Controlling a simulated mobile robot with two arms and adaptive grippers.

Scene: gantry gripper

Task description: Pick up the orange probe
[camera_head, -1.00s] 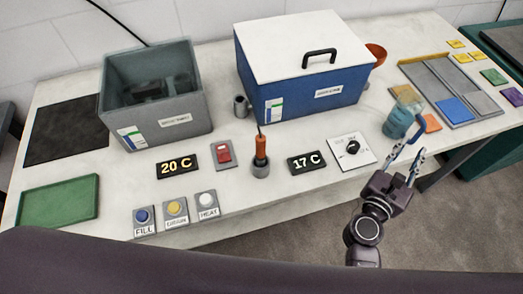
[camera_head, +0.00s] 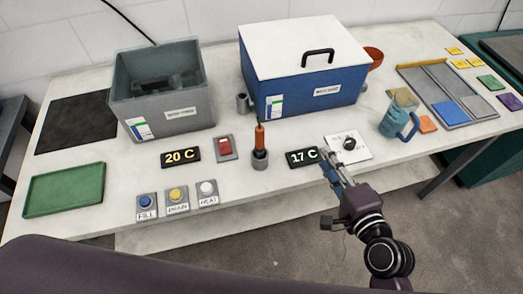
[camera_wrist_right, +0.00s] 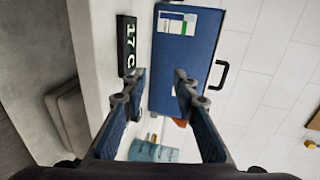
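The orange probe (camera_head: 260,137) stands upright in a small grey round holder (camera_head: 260,160) near the middle of the table, in the head view. I cannot make it out in the right wrist view. My right gripper (camera_head: 331,162) is at the table's front edge, to the right of the probe and apart from it, next to the 17 C display (camera_head: 303,158). In the right wrist view, the right gripper (camera_wrist_right: 161,80) has its two fingers spread with nothing between them. My left gripper is not in view.
A blue lidded box (camera_head: 300,95) stands behind the probe, with a grey open bin (camera_head: 180,120) to its left. A red switch (camera_head: 224,148) is left of the probe. A dial plate (camera_head: 360,155) and a blue mug (camera_head: 393,125) are to the right.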

